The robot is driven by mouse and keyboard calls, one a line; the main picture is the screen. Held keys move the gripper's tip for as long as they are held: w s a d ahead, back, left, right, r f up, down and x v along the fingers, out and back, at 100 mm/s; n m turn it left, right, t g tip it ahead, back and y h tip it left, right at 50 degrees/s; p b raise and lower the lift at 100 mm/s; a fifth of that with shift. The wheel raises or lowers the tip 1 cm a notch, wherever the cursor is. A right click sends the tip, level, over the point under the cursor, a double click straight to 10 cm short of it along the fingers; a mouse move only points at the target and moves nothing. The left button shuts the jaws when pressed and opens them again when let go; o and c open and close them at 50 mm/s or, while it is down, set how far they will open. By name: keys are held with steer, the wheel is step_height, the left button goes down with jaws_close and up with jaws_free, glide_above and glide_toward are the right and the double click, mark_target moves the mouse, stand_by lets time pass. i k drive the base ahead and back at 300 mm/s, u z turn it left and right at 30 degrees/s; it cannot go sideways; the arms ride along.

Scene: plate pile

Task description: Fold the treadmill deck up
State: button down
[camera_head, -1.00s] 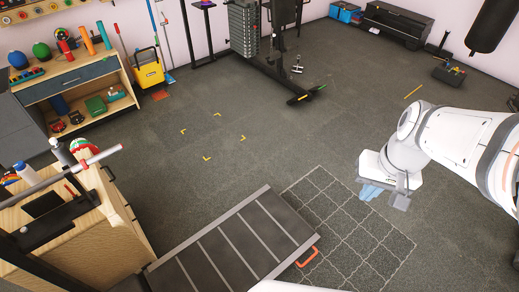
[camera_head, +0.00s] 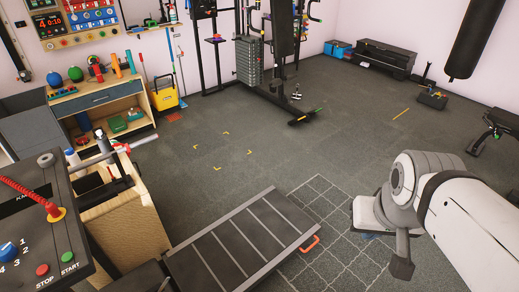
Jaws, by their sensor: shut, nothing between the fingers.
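The treadmill deck (camera_head: 238,243) lies low and flat at the bottom middle, a dark slab with pale cross stripes and a grey frame. An orange handle (camera_head: 311,244) sticks out at its right end. The treadmill console (camera_head: 40,225) is at the lower left, with a red knob and cord, a blue dial, and red and green STOP and START buttons.
A white-lined floor grid (camera_head: 330,205) lies beside the deck's end. Yellow corner marks (camera_head: 225,151) are on open floor beyond. A wooden cabinet (camera_head: 140,225) stands left of the deck. A shelf (camera_head: 98,100), yellow bucket (camera_head: 164,90) and weight machine (camera_head: 262,60) stand further back.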

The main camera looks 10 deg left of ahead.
mark_target(236, 252)
steer(key=z, duration=0.45)
steer(key=i, duration=1.85)
steer(key=z, duration=1)
steer(key=i, duration=0.3)
steer(key=u, duration=1.9)
steer(key=k, duration=1.2)
steer(key=z, duration=0.3)
steer(key=i, duration=0.7)
